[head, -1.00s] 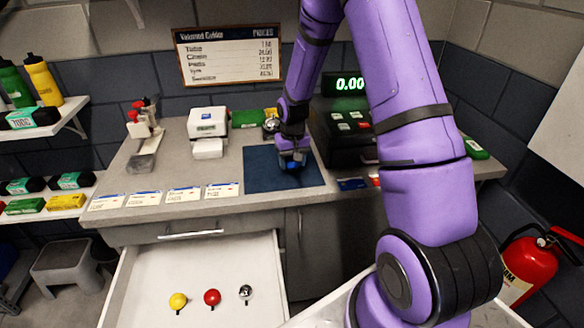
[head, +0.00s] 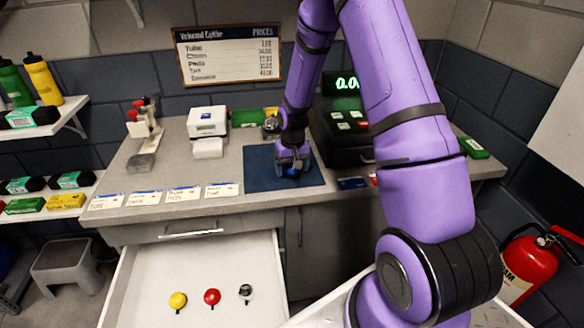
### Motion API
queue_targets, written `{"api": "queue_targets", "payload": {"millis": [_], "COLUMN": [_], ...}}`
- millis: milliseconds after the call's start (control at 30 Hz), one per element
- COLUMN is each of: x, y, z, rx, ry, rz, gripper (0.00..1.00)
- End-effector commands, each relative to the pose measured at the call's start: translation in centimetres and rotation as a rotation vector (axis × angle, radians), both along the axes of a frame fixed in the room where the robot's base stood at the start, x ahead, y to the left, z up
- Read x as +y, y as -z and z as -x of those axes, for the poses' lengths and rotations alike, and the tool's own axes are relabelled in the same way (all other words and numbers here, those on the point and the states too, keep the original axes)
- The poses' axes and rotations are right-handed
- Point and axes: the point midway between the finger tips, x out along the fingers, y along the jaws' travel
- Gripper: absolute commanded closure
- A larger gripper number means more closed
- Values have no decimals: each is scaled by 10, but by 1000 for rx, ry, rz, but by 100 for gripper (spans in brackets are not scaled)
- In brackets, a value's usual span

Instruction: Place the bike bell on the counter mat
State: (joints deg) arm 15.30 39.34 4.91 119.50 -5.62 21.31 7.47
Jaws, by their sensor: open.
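A dark blue counter mat (head: 262,178) lies flat on the grey counter, left of the cash register. My gripper (head: 293,168) is over the right part of the mat, pointing down, with its jaws open. A small blue rounded thing, which looks like a bike bell (head: 292,172), shows at the fingertips, low over or on the mat. The fingers partly hide it, and I cannot tell whether it touches them. The open drawer below holds a yellow bell (head: 178,300), a red bell (head: 212,297) and a dark shiny bell (head: 246,291).
The black cash register (head: 345,130) stands right of the mat, close to my arm. A white label printer (head: 207,123) stands at back left. Price cards (head: 184,195) line the counter's front edge. The open drawer (head: 150,265) juts out in front.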

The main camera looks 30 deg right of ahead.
Motion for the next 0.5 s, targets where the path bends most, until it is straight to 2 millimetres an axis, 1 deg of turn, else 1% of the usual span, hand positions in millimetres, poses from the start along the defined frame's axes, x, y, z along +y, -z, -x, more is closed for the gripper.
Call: {"api": "queue_targets", "payload": {"millis": [167,267,500], "x": [0,-1,-2], "y": [-16,-34,-83], "z": [-1,0,0], "rx": [-3,-4,-5], "ry": [0,0,1], "rz": [1,1,1], "gripper": [19,19,19]}}
